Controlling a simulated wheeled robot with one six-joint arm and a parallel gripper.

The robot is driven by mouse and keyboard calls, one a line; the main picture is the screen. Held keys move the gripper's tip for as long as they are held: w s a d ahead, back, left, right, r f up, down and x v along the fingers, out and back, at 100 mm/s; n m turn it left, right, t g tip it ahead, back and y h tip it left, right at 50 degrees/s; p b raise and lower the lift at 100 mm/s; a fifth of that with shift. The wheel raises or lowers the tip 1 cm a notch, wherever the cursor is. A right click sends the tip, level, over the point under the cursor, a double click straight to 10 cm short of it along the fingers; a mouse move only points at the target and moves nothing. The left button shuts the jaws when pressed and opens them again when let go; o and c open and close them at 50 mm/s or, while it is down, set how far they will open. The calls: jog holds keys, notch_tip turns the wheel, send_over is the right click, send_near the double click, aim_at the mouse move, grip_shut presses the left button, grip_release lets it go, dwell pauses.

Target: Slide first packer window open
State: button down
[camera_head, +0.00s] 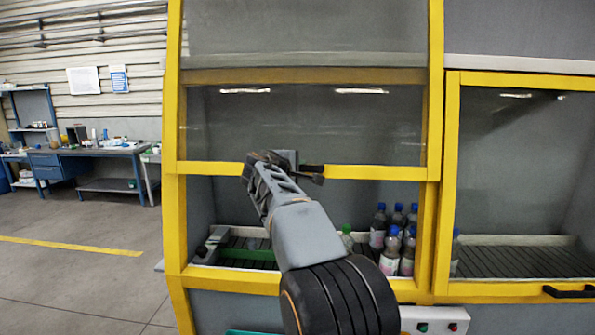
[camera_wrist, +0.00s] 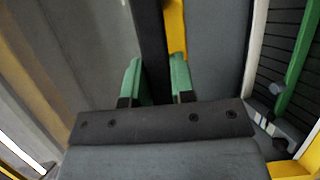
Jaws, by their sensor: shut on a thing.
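The first packer window (camera_head: 225,125) is a clear pane in a yellow frame. Its yellow bottom rail (camera_head: 385,172) stands about midway up the frame, with a gap below it. My gripper (camera_head: 302,172) is at this rail, near its middle. A dark handle (camera_head: 312,178) shows at the rail beside my gripper. In the wrist view, the green fingers of my gripper (camera_wrist: 157,82) stand on both sides of the black handle bar (camera_wrist: 152,45) and are shut on it. The head view partly hides the grip behind my wrist.
Several bottles (camera_head: 392,240) stand inside at the right, behind the gap. A second window with a yellow frame (camera_head: 452,150) is to the right, with a black handle (camera_head: 568,292) low down. A control box (camera_head: 435,320) sits below. Open floor (camera_head: 80,275) lies at left.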

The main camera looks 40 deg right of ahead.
jog(key=shift+r, duration=0.1)
jog(key=c, duration=1)
grip_release()
jog(key=shift+o, duration=0.2)
jog(key=shift+a, duration=0.1)
jog(key=b+v, duration=0.3)
jog(key=v, duration=1)
jog(key=shift+s+a+b, duration=0.25)
jog(key=shift+a+b, duration=0.05)
jog(key=shift+b, duration=0.05)
jog(key=shift+r, duration=0.1)
